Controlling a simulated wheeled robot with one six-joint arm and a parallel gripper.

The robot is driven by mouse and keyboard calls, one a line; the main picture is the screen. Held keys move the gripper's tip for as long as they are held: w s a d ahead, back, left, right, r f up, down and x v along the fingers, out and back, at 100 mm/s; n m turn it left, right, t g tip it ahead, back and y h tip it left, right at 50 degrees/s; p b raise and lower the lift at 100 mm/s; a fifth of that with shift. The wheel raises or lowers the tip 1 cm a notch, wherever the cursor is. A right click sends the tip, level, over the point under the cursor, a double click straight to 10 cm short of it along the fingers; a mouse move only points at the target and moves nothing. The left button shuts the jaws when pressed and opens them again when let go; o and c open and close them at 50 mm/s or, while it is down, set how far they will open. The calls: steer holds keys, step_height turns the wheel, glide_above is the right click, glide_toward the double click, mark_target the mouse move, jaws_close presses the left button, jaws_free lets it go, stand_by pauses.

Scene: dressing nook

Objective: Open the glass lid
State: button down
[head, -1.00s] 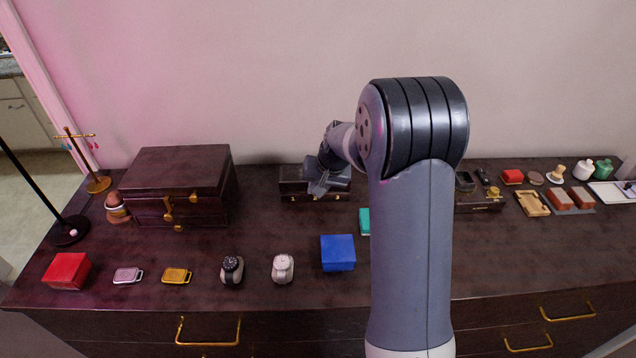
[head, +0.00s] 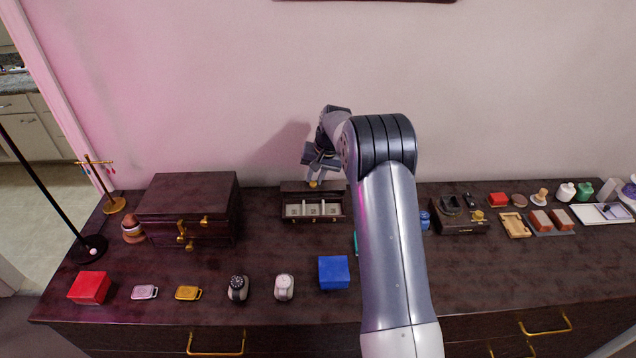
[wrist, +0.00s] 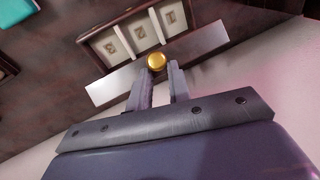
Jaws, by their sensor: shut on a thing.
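The dark wooden watch box (head: 287,217) stands near the wall, and its pale compartments with three cushions show uncovered from the front. Its glass lid (head: 292,187) is raised at the back edge of the box. In the wrist view the lid (wrist: 112,84) spans across behind the fingers, with the box (wrist: 90,43) beyond it. A round gold knob (wrist: 157,61) sits at the middle of the lid. My gripper (wrist: 158,82) is shut on this knob; in the head view my gripper (head: 313,180) is above the back of the box. The knob's far side is hidden.
A large dark chest (head: 190,200) stands left of the box. A blue box (head: 334,272) and two watches (head: 237,288) (head: 284,287) lie in front. My arm covers part of the table to the right. The dark tabletop between is mostly clear.

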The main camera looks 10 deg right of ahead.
steer(key=shift+w+r, duration=0.1)
steer(key=shift+w, duration=0.3)
steer(key=c, duration=1.9)
jaws_free()
steer(key=o, duration=0.6)
steer(key=b+v, duration=0.2)
steer(key=v, duration=0.8)
steer(key=shift+r, duration=0.4)
steer(key=shift+f, duration=0.1)
